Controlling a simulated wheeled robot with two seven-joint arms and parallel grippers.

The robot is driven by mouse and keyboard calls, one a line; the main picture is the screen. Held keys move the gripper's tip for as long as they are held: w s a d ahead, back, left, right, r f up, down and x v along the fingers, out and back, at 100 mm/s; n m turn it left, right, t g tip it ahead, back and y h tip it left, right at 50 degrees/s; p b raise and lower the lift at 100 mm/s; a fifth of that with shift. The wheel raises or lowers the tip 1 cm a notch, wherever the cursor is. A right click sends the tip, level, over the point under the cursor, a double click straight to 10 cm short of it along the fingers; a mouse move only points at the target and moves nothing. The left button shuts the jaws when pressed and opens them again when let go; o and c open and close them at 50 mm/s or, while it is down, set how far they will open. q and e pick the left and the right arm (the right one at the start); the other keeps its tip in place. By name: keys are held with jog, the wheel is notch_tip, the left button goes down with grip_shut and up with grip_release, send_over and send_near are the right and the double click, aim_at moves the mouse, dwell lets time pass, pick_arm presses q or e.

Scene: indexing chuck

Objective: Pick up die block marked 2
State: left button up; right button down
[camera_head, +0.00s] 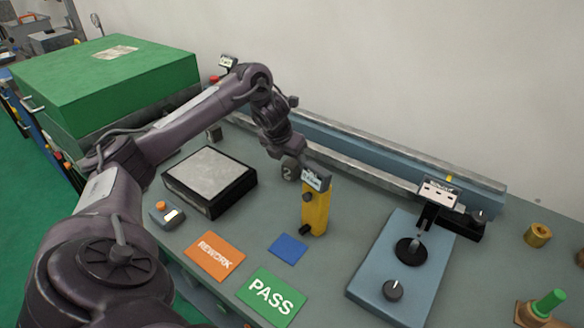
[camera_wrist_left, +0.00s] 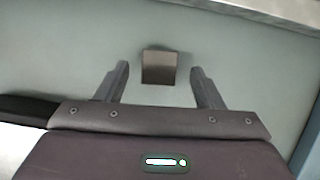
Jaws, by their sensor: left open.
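The die block marked 2 (camera_head: 288,172) is a small dark grey block standing on the bench, behind and left of the yellow gauge. In the left wrist view the die block (camera_wrist_left: 159,68) shows as a plain grey square between the two fingertips, with gaps on both sides. My left gripper (camera_wrist_left: 158,74) is open and points down at it. In the head view my left gripper is right above and behind the block, and its fingers are mostly hidden there. How far the fingertips are above the block I cannot tell. My right gripper is not in view.
The yellow gauge (camera_head: 315,208) stands close to the block's right. A black-edged plate (camera_head: 210,178) lies to the left. A REWORK card (camera_head: 214,256), a PASS card (camera_head: 270,297) and a blue square (camera_head: 287,249) lie in front. A blue-grey fixture (camera_head: 385,275) is at right; a rail (camera_head: 370,160) runs behind.

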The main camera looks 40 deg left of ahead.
aim_at(291, 163)
pick_arm(q)
jog(key=x, duration=0.2)
jog(key=shift+f, duration=0.4)
jog(key=shift+w+a+f, duration=0.15)
jog(key=shift+w+f, duration=0.1)
jog(key=shift+f, duration=0.15)
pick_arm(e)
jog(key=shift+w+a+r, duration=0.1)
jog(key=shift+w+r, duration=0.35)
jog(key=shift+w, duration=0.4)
pick_arm(q)
grip_shut()
jog(key=shift+r, duration=0.1)
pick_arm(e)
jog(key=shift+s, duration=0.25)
